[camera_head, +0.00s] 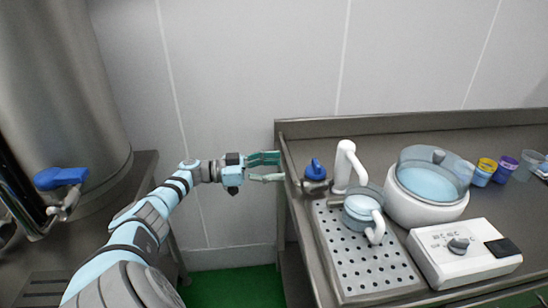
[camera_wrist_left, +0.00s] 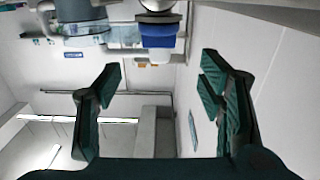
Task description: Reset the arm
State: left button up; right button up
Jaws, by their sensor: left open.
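My left gripper (camera_head: 268,168) is at the end of my left arm, which reaches from the bottom left in the head view. It is at the left edge of the metal counter, close to a tap with a blue handle (camera_head: 315,169). In the left wrist view its two dark green fingers (camera_wrist_left: 160,95) are spread apart with nothing between them. The blue handle (camera_wrist_left: 158,36) shows beyond the fingers at the top of that view. Whether the gripper touches the counter edge cannot be told. My right gripper is not in view.
The counter (camera_head: 400,122) holds a perforated drip tray (camera_head: 352,262), a pitcher (camera_head: 360,211), a white bowl machine (camera_head: 428,205), a control box (camera_head: 462,252) and several cups (camera_head: 505,168). A large steel tank (camera_head: 60,90) with another blue-handled tap (camera_head: 62,178) stands left. Green floor (camera_head: 235,288) shows between.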

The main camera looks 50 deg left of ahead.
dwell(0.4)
pick_arm(q)
jog(key=w+a+f+n+t+y, duration=0.2)
jog(key=w+a+f+t+y, duration=0.1)
jog(key=a+f+y, duration=0.65)
jog(key=s+d+f+n+g+y+p, duration=0.15)
jog(key=s+f+g+y, duration=0.35)
jog(key=f, duration=0.7)
jog(key=s+f+n+g+y+p, duration=0.1)
jog(key=s+f+n+g, duration=0.15)
jog(key=s+f, duration=0.7)
jog(key=s+d+f+g+h, duration=0.1)
jog(key=s+d+f+g, duration=0.4)
jog(key=s+d+f, duration=0.65)
jog(key=s+d+f+g+h+p, duration=0.1)
jog(key=s+d+f+g, duration=0.1)
jog(key=s+d, duration=0.7)
jog(key=s+d+f+g+h+p, duration=0.1)
jog(key=s+d+f+g+h, duration=0.1)
jog(key=s+d+f, duration=0.3)
jog(key=s+d, duration=0.4)
jog(key=shift+s+d+f+n, duration=0.2)
jog(key=shift+f+n, duration=0.1)
jog(key=shift+n, duration=0.1)
